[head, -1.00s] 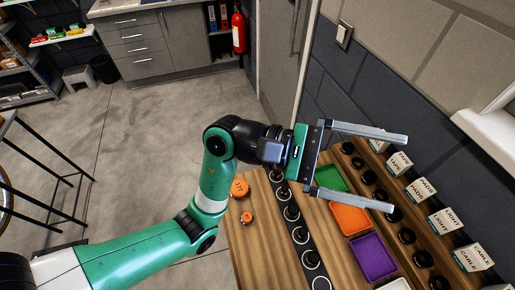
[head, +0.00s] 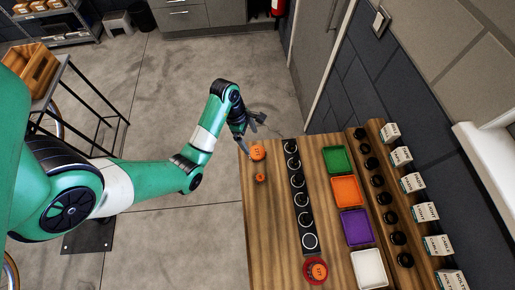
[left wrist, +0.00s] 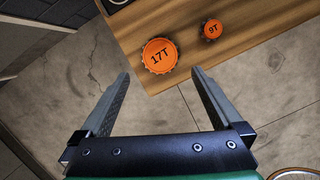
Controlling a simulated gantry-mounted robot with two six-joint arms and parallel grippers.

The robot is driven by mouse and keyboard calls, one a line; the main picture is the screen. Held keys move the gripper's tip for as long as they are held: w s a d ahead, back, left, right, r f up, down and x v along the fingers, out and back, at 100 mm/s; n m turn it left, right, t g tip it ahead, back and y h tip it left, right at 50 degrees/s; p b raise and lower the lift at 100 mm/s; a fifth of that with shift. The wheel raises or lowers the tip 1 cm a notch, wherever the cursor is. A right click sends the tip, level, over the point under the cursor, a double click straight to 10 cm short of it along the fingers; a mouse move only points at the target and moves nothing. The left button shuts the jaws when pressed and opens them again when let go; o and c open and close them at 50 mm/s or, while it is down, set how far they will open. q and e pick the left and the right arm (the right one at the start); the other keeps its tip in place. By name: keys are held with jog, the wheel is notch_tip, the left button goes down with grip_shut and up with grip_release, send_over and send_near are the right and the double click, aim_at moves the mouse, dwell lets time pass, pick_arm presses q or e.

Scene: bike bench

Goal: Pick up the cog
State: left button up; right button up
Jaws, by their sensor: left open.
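The small cog marked 9T (head: 260,177) is just nearer, also in the left wrist view (left wrist: 211,30). A third cog (head: 316,271) sits on a red round base at the near end. My left gripper (head: 252,132) is open and empty by the bench's far left corner. In the left wrist view, the 17T cog appears just beyond and between its fingertips (left wrist: 160,74). My right gripper is not in view.
A black strip of round posts (head: 298,195) runs along the bench (head: 276,235). Right of it are green (head: 338,159), orange (head: 347,191), purple (head: 356,227) and white (head: 369,269) trays. Labelled boxes (head: 413,183) and black knobs line the wall side.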

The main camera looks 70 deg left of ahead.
aim_at(257, 152)
pick_arm(q)
jog(key=b+x, duration=0.2)
jog(key=x, duration=0.1)
jog(key=shift+f, duration=0.3)
jog(key=shift+w+r, duration=0.1)
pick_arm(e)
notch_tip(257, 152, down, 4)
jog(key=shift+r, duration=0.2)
pick_arm(q)
jog(key=b+x, duration=0.4)
jog(key=x, duration=0.1)
jog(key=shift+d+b, duration=0.1)
jog(key=shift+b, duration=0.2)
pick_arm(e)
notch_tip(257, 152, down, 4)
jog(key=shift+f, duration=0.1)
pick_arm(q)
jog(key=c, duration=1.2)
